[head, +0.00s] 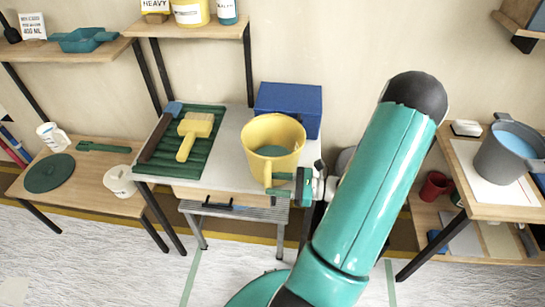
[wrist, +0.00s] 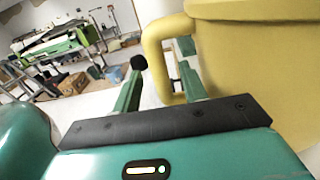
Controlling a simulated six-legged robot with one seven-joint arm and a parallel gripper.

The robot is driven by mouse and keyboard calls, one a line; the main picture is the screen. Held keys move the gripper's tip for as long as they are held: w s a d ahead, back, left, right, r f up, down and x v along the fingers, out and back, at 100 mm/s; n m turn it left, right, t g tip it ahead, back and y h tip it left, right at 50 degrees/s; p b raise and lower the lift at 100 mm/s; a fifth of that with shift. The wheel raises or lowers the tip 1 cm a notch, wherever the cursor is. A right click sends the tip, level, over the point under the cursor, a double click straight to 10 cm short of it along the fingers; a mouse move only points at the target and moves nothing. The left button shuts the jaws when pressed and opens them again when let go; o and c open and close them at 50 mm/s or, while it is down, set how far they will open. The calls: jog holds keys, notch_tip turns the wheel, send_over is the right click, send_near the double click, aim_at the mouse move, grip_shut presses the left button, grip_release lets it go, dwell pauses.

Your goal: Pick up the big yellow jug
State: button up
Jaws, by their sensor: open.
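The big yellow jug (head: 271,135) stands upright at the right end of the white-topped table, its handle (head: 268,175) facing the front. In the wrist view the jug (wrist: 262,55) fills the upper right, and its handle (wrist: 151,50) shows clearly. My gripper (head: 272,184) is at the handle, beside the table's front right corner. In the wrist view my gripper (wrist: 162,55) is open, with one finger on each side of the handle; the right finger appears inside the handle's loop. I cannot tell whether either finger touches it.
A blue box (head: 288,103) stands right behind the jug. A shelf (head: 190,29) hangs above. My arm crosses the space right of the jug.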

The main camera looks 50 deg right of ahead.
jog(key=x, duration=0.2)
jog(key=shift+w+a, duration=0.3)
grip_shut()
dwell(1.2)
